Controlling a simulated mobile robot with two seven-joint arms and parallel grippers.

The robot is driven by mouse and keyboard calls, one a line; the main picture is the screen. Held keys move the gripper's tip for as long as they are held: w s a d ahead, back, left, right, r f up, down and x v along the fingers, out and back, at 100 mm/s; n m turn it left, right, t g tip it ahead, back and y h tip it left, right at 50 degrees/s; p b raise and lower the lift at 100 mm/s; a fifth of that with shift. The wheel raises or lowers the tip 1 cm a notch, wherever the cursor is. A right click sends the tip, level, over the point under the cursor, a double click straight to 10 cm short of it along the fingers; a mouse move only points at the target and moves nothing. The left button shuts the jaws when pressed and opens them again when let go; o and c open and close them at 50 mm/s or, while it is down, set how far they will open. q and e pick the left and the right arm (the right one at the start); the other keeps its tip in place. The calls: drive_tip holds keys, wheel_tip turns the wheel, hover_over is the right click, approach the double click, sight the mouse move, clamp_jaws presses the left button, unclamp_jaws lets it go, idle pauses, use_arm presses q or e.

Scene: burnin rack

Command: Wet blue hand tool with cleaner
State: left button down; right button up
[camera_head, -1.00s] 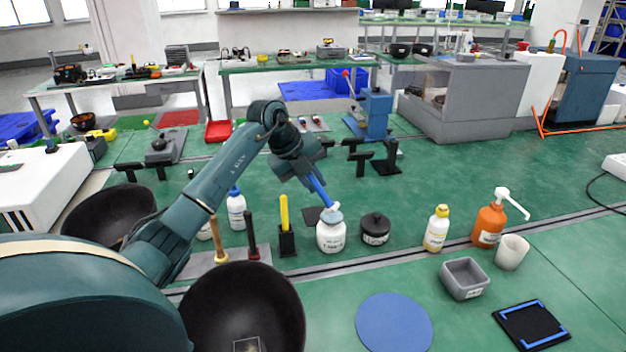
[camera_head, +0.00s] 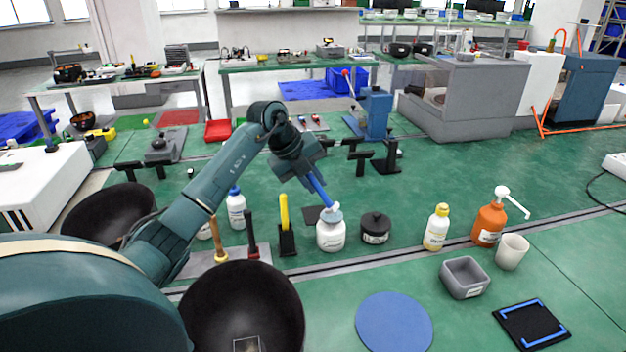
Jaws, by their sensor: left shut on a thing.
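My left gripper (camera_head: 308,172) is shut on the blue hand tool (camera_head: 318,189). The tool slants down to the right, and its lower end meets the open top of a white jar (camera_head: 331,236), probably the cleaner; its label is too small to read surely. The tool's tip is hidden at the jar's mouth, so I cannot tell how deep it sits. The jar stands upright on the green surface. My right gripper is not in view.
A dark lidded jar (camera_head: 375,229) stands close right of the white jar. A yellow-handled tool (camera_head: 284,212) stands upright to the left. A yellow-capped bottle (camera_head: 436,229), orange pump bottle (camera_head: 489,224) and grey bin (camera_head: 464,278) are at the right. A blue round mat (camera_head: 394,322) lies bare in front.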

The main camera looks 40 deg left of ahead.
use_arm(q)
drive_tip(key=shift+f+b, duration=0.4)
drive_tip(key=shift+f, duration=0.5)
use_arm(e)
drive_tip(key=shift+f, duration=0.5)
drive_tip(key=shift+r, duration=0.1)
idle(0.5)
use_arm(q)
drive_tip(key=shift+r+p, duration=0.5)
drive_tip(key=shift+r, duration=0.05)
drive_tip(key=shift+r+p, duration=0.65)
drive_tip(key=shift+r, duration=0.05)
wheel_tip(320, 180, up, 2)
drive_tip(key=shift+r+p, duration=0.1)
drive_tip(key=shift+p, duration=0.8)
drive_tip(key=shift+r+p, duration=0.55)
drive_tip(key=shift+r, duration=0.05)
drive_tip(key=shift+r+p, duration=0.6)
drive_tip(key=shift+r, duration=0.05)
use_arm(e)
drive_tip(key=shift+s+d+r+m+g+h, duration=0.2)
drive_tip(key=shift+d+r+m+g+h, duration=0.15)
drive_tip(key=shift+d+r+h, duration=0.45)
